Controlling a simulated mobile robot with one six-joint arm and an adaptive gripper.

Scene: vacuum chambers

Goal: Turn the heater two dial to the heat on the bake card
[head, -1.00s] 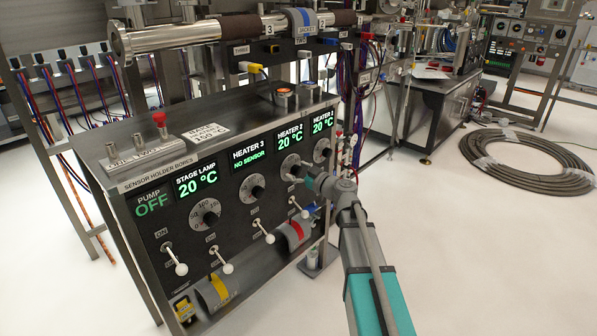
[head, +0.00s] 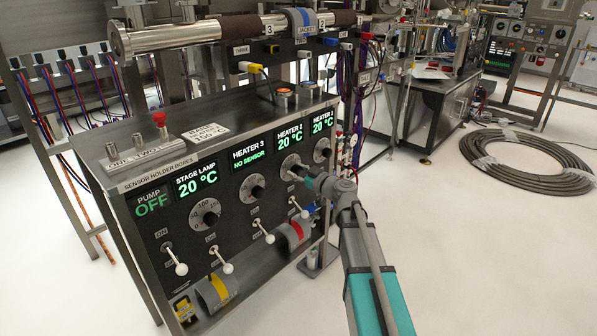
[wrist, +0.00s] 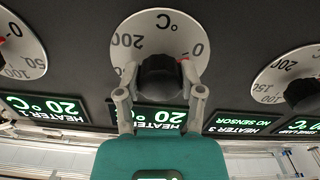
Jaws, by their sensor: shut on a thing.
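The heater two dial (head: 291,163) is on the front panel under the display (head: 290,135) reading HEATER 2, 20 °C. In the upside-down wrist view, its pale scale plate (wrist: 160,28) and black knob (wrist: 160,80) are in the middle. My gripper (wrist: 159,72) is shut on the knob, one finger on each side. A red mark shows by the right finger, near the 0. The fingers hide part of the scale and display. In the head view, my gripper (head: 299,172) reaches the dial from the right. The bake card (head: 207,132) lies on the bench top and appears to read 150 °C.
The heater 3 dial (head: 252,188) and another heater dial (head: 322,151) flank this dial closely. Several white toggle levers (head: 264,233) stick out below. A red-topped part (head: 160,121) stands on the bench. The floor in front is clear; a hose coil (head: 525,160) lies right.

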